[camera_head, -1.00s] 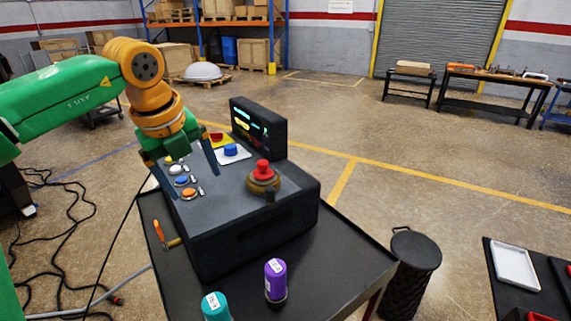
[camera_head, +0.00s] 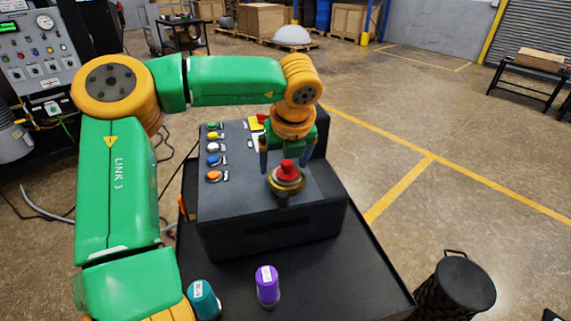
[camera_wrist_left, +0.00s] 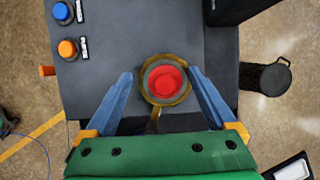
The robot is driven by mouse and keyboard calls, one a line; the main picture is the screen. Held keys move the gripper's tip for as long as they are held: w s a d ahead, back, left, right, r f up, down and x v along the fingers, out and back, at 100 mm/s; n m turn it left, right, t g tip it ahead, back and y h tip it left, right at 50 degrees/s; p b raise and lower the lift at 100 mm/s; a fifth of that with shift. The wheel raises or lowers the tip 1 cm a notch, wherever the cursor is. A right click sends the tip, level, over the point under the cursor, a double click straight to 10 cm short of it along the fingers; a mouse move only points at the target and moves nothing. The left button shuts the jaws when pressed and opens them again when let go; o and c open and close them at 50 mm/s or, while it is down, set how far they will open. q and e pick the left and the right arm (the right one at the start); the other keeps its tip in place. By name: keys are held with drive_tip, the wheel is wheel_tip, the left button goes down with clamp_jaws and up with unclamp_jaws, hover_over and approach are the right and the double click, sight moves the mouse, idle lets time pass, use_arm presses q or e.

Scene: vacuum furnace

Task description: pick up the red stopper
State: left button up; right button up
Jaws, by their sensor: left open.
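The red stopper (camera_head: 286,170) sits on a round brass fitting (camera_head: 287,184) on top of the dark grey furnace box. In the left wrist view the stopper (camera_wrist_left: 165,81) is round and red, with the brass ring around it. My left gripper (camera_head: 285,160) is open over the fitting, pointing down. In the left wrist view its two blue fingers (camera_wrist_left: 165,100) stand on either side of the brass ring, apart from it. Nothing is between the fingertips but the stopper area below. My right gripper is not in view.
The furnace box (camera_head: 270,239) stands on a black table (camera_head: 345,275). White, blue, yellow and orange buttons line its left side. A teal canister (camera_head: 203,300) and a purple canister (camera_head: 267,286) stand in front. A black bin (camera_head: 456,285) is at the right.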

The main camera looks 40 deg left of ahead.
use_arm(q)
drive_tip(key=shift+w+d+f, duration=0.15)
drive_tip(key=shift+w+f, duration=0.05)
drive_tip(key=shift+w, duration=0.15)
drive_tip(key=shift+d, duration=0.1)
drive_tip(key=shift+c, duration=1)
drive_tip(key=shift+s+r, duration=0.1)
drive_tip(key=shift+s, duration=0.05)
clamp_jaws()
drive_tip(key=shift+r, duration=0.1)
drive_tip(key=shift+r, duration=0.35)
drive_tip(key=s+r+b, duration=0.6)
drive_tip(key=s+r, duration=0.6)
drive_tip(key=s, duration=0.2)
drive_tip(key=shift+d, duration=0.4)
